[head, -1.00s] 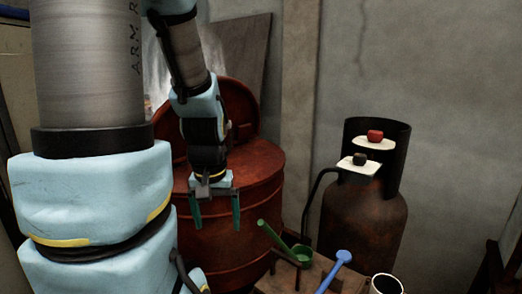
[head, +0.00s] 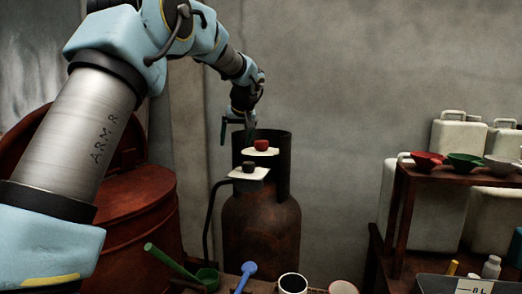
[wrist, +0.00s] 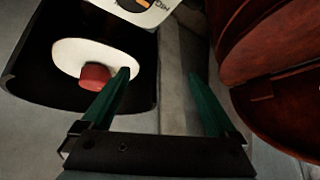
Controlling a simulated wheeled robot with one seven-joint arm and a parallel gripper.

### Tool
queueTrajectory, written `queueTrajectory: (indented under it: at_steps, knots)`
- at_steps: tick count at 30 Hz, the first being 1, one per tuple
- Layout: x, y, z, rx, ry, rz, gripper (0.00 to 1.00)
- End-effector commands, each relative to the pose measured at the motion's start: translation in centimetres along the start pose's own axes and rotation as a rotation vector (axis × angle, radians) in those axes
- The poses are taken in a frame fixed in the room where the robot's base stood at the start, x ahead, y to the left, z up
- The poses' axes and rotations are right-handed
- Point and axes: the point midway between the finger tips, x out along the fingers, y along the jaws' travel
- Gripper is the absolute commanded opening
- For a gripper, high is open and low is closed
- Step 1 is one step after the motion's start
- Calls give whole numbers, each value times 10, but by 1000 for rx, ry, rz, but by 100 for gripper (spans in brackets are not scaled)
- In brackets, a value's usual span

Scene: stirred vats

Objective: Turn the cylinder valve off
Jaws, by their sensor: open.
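A rusty gas cylinder (head: 262,228) with a dark collar (head: 280,180) stands against the wall in the head view. A red knob (head: 261,145) on a white plate sits at the collar. A dark knob (head: 249,168) on another white plate is just below and in front. My gripper (head: 237,130) is open and empty, above and slightly left of the red knob. In the wrist view, the red knob (wrist: 95,76) lies left of my open gripper (wrist: 160,75), not between the fingers. The left finger overlaps the edge of its white plate (wrist: 70,52).
A red drum (head: 135,215) with a raised lid stands left of the cylinder. A dark hose (head: 208,215) runs down the cylinder's left side. A green scoop (head: 170,260), blue tool (head: 245,273) and mug (head: 292,283) are in front. A shelf with bowls (head: 425,160) is right.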

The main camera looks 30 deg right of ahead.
Motion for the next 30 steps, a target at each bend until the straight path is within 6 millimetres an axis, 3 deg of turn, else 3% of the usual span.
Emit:
queueTrajectory:
  at_steps: [1, 3, 6, 9, 14, 30]
  knots:
    - [-4, 32, -8, -10, 40, 14, 94]
    - [-15, 62, -18, -36, 84, 25, 94]
    - [-28, 90, -27, -68, 129, 38, 94]
    - [-36, 104, -32, -88, 152, 45, 94]
    - [-29, 108, -36, -96, 158, 46, 94]
    - [57, 110, -51, -95, 156, 46, 94]
